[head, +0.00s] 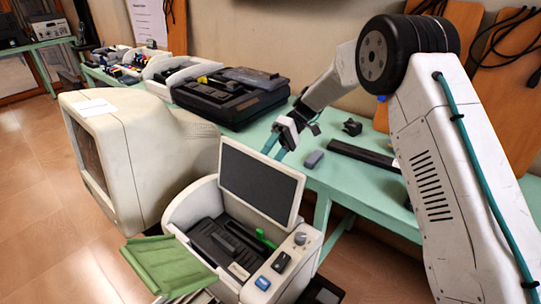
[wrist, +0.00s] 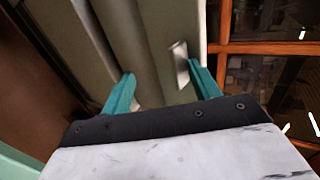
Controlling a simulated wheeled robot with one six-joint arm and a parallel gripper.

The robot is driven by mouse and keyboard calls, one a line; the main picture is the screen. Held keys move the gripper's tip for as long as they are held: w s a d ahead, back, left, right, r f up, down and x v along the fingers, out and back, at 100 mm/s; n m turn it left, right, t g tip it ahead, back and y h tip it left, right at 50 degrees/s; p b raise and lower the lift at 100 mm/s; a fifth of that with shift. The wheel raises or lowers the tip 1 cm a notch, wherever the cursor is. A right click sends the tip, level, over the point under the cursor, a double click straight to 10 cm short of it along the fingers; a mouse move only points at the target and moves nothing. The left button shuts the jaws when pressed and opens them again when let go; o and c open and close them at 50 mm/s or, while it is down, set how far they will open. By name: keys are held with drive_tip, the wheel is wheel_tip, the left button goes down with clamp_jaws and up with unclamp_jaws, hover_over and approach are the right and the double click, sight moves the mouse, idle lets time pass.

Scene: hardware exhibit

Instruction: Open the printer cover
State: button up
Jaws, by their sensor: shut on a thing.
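The printer (head: 285,262) is a pale beige machine in the lower middle of the head view. Its cover (head: 295,198), a pale-framed panel with a dark inner face, stands raised and tilted at the back, showing the dark interior. My gripper (head: 277,147) is at the cover's upper edge, its teal fingers pointing down. In the wrist view my gripper (wrist: 163,90) has its teal fingers spread around a broad grey-green surface of the cover (wrist: 150,50), with a small metallic tab near the right finger. The exact contact is hard to see.
A bulky beige monitor (head: 125,155) stands close left of the printer. A green sheet-like piece (head: 168,265) juts out at the printer's front left. Behind is a mint-green table (head: 345,180) with a black device (head: 230,97), a dark bar (head: 362,155) and a small grey block (head: 314,159).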

drive_tip(key=v, duration=0.7)
drive_tip(key=shift+w+d, duration=0.15)
drive_tip(key=shift+w, duration=0.1)
drive_tip(key=shift+c, duration=1.3)
drive_tip(key=shift+r, duration=0.1)
drive_tip(key=s+d+f+m+h, duration=0.2)
drive_tip(key=s+d+f+m, duration=0.1)
drive_tip(key=s+m, duration=0.1)
drive_tip(key=s+d+r+m+t+h, duration=0.2)
drive_tip(key=s+d+r, duration=0.3)
drive_tip(key=s, duration=0.7)
drive_tip(key=s+d+r+m+t+h, duration=0.2)
drive_tip(key=s+d+r+t, duration=0.2)
drive_tip(key=s, duration=0.9)
drive_tip(key=s+d+r+m+t+h, duration=0.2)
drive_tip(key=s+d+r+t, duration=0.2)
drive_tip(key=s+d, duration=0.4)
drive_tip(key=s+r, duration=0.1)
drive_tip(key=s, duration=0.4)
drive_tip(key=shift+d+r+t, duration=0.3)
drive_tip(key=shift+t, duration=0.1)
